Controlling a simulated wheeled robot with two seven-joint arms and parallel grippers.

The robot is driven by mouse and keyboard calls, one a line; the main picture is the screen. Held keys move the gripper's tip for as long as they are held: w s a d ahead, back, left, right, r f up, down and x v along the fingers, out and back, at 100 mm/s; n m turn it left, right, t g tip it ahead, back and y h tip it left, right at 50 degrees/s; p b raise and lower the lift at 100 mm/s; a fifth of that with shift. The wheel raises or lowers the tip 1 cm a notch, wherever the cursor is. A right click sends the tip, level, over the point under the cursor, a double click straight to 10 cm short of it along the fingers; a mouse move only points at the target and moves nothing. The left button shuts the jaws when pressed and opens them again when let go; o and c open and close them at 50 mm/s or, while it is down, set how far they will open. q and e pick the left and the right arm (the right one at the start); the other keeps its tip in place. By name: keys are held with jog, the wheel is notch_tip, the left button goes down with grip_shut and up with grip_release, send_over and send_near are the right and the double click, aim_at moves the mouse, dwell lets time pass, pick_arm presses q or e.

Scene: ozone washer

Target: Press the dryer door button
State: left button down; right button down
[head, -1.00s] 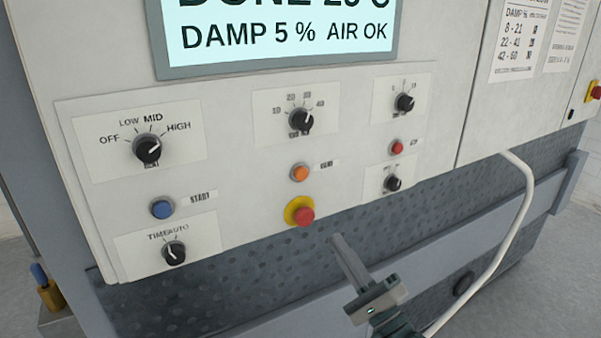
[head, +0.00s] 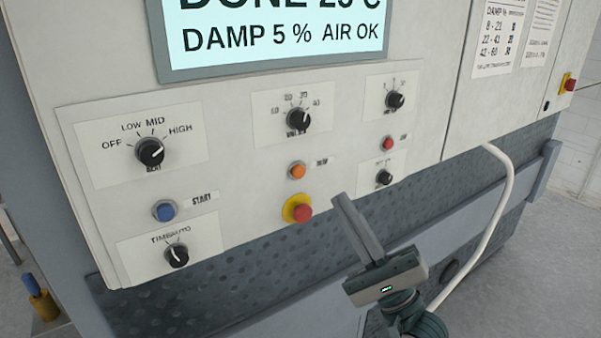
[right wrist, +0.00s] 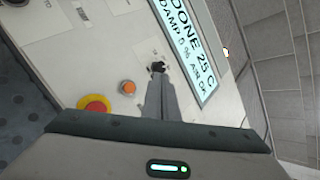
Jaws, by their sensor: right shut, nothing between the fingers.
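The dryer's control panel (head: 230,185) carries an orange button (head: 297,171) with a label too blurred to read. Below it is a red mushroom button (head: 302,213) on a yellow ring. A blue button (head: 165,211) labelled START is at the left, and a small red button (head: 388,143) is at the right. My right gripper (head: 342,203) is shut and empty, its tips right of the mushroom button and below right of the orange one. In the right wrist view, the shut fingers (right wrist: 158,82) lie right of the orange button (right wrist: 128,87). I see no contact with any button. My left gripper is not in view.
Several black knobs, such as the heat knob (head: 150,152), stick out of the panel. A lit display (head: 270,35) is above. A white hose (head: 507,190) hangs at the right. A grey rail (head: 450,235) crosses the dryer's lower front.

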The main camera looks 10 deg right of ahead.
jog(key=shift+w+a, duration=0.1)
jog(key=shift+w, duration=0.05)
jog(key=w+a+b, duration=0.1)
jog(key=w+a, duration=0.2)
jog(key=w, duration=0.5)
dwell(0.3)
jog(key=shift+w+a+b, duration=0.25)
jog(key=shift+w+b, duration=0.1)
jog(key=shift+w, duration=0.5)
dwell(2.9)
jog(key=shift+s, duration=0.1)
dwell(0.3)
jog(key=shift+s+d, duration=0.3)
jog(key=shift+s, duration=0.45)
jog(key=shift+s+d+p, duration=0.25)
jog(key=shift+s+d, duration=0.05)
jog(key=shift+s, duration=0.5)
jog(key=shift+s+d+p, duration=0.25)
jog(key=shift+s, duration=0.55)
jog(key=shift+s+d+p, duration=0.25)
jog(key=shift+s+d, duration=0.05)
jog(key=shift+s, duration=0.5)
